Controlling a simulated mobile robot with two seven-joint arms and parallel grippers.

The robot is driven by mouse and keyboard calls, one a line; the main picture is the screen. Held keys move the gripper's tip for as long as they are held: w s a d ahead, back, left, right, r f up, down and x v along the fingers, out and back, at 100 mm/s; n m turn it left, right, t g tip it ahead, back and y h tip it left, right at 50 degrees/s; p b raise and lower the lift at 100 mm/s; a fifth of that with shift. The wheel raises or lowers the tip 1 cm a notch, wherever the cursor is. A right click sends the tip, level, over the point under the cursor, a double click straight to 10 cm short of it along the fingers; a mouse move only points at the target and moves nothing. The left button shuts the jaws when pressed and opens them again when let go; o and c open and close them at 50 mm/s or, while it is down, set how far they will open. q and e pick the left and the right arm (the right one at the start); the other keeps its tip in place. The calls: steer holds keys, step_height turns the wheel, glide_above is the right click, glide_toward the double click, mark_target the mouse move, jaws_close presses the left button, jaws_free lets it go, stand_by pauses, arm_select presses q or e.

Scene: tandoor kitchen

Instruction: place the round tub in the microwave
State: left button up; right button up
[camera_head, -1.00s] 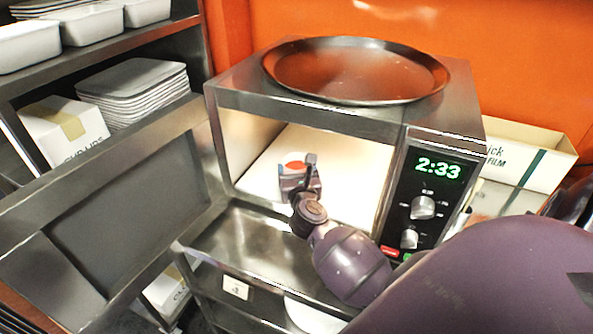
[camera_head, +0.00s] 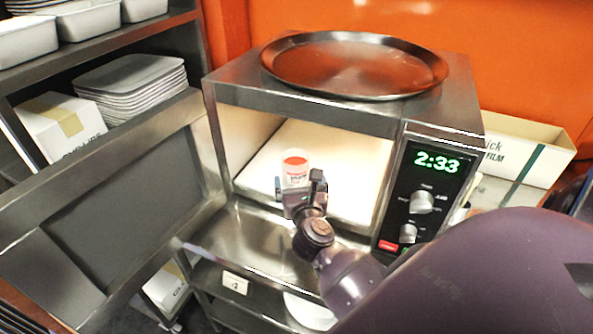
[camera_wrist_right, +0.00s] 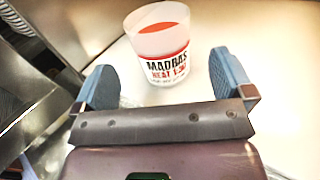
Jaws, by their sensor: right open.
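The round tub (camera_head: 295,165), white with an orange-red top area and printed lettering, stands upright inside the microwave (camera_head: 358,122) on its pale floor, near the front left. It also shows in the right wrist view (camera_wrist_right: 160,42), just ahead of my fingers. My right gripper (camera_head: 298,188) is open at the microwave's mouth, in front of the tub. In the right wrist view its two blue-grey fingers stand wide apart, with clear gaps to either side of the tub. The microwave door (camera_head: 120,205) hangs wide open to the left. My left gripper is not in view.
A round metal tray (camera_head: 355,66) lies on top of the microwave. A shelf with white containers (camera_head: 88,22) and stacked trays (camera_head: 132,75) stands at the left. An open carton (camera_head: 525,150) is at the right. The microwave's interior behind the tub is clear.

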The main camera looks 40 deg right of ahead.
steer(key=shift+v, duration=2.65)
steer(key=shift+s+a, duration=0.1)
